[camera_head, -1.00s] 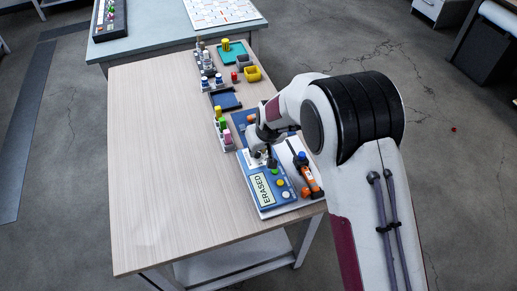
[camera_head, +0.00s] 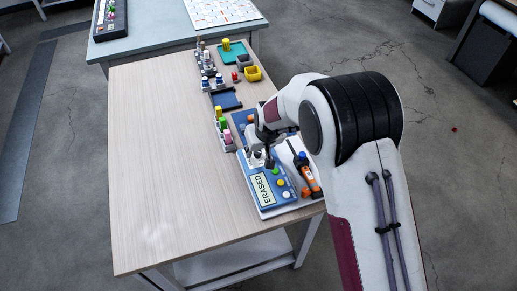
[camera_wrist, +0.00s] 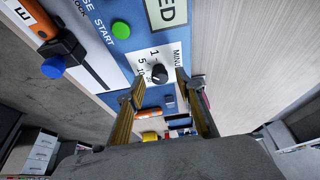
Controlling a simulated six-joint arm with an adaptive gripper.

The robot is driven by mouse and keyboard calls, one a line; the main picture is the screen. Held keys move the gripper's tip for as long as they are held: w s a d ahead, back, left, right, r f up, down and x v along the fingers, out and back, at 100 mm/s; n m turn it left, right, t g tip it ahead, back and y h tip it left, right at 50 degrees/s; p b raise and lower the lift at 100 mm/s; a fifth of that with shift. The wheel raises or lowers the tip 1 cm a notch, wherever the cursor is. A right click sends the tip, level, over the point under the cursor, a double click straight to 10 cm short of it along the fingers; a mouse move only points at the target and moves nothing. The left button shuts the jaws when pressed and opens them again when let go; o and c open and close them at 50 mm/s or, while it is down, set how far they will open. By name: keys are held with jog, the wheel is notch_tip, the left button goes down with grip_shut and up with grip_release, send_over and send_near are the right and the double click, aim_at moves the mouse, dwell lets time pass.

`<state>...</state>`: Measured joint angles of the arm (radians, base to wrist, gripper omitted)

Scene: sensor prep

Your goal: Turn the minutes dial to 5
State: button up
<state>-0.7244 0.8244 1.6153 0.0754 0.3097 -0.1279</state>
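The blue device (camera_head: 259,206) lies near the table's right edge, its display (camera_head: 265,190) reading "ERASED". In the wrist view, the minutes dial (camera_wrist: 159,74) is a small black round knob on a white panel (camera_wrist: 147,55), with "1", "5" and a partly hidden number beside it and "MINU" visible. I cannot tell which number the knob points at. My gripper (camera_wrist: 160,80) is open, its two fingertips apart on either side of the dial; contact is not clear. In the head view, my gripper (camera_head: 262,157) is over the device's far end and hides the dial.
A green START button (camera_wrist: 121,29) is beside the dial panel. An orange-and-black tool with a blue cap (camera_head: 309,180) lies right of the device. Trays and small coloured items line the table's far right side. The table's left side (camera_head: 155,170) is clear.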

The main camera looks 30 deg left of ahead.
jog(key=shift+r, duration=0.15)
jog(key=v, duration=1.1)
jog(key=shift+s+d+r, duration=0.15)
jog(key=shift+r, duration=0.15)
dwell(0.7)
jog(key=s+d+f+g+h, duration=0.1)
jog(key=s+d+f+g, duration=0.1)
jog(key=s+d, duration=0.3)
jog(key=s+d+r+m+t, duration=0.1)
jog(key=s+d+r+m, duration=0.2)
jog(key=d, duration=0.9)
jog(key=s+d+r+m+t+h, duration=0.1)
jog(key=s+d+r+m+t, duration=0.1)
jog(key=s+d+r, duration=0.7)
jog(key=s+d+r+m+t+h, duration=0.1)
jog(key=s+d+r+m, duration=0.3)
jog(key=d, duration=1.1)
jog(key=shift+v, duration=2.65)
